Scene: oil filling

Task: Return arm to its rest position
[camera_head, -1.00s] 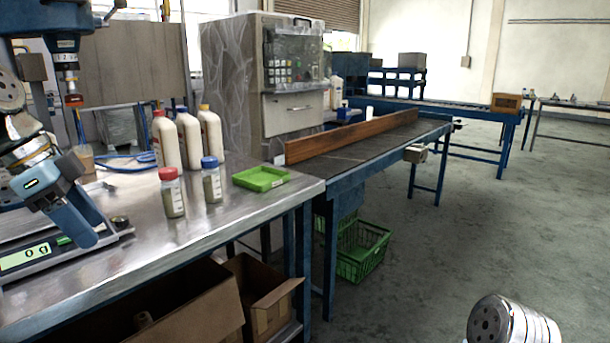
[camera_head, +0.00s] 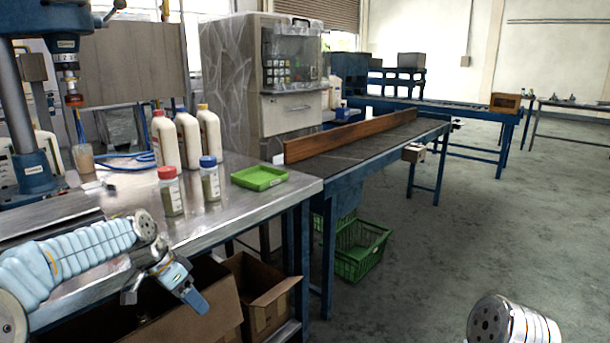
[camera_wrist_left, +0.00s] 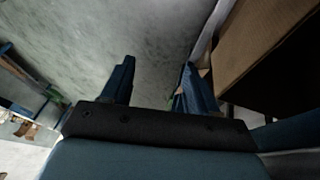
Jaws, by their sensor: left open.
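My left arm comes in from the left in the head view, low in front of the workbench (camera_head: 235,222). My left gripper (camera_head: 190,298) hangs off the bench's front edge, in front of the cardboard boxes on the lower shelf. In the left wrist view its two blue fingers (camera_wrist_left: 152,85) stand apart with nothing between them, and grey floor shows beyond. My right gripper is not in view; only a silver part of my own body shows at the bottom right of the head view.
Bottles with red (camera_head: 170,192) and blue (camera_head: 209,180) caps and a green tray (camera_head: 260,178) stand on the bench. Cardboard boxes (camera_head: 268,300) sit below. A drill press (camera_head: 25,120) stands at the left. A green crate (camera_head: 358,262) is under the conveyor. The floor at right is clear.

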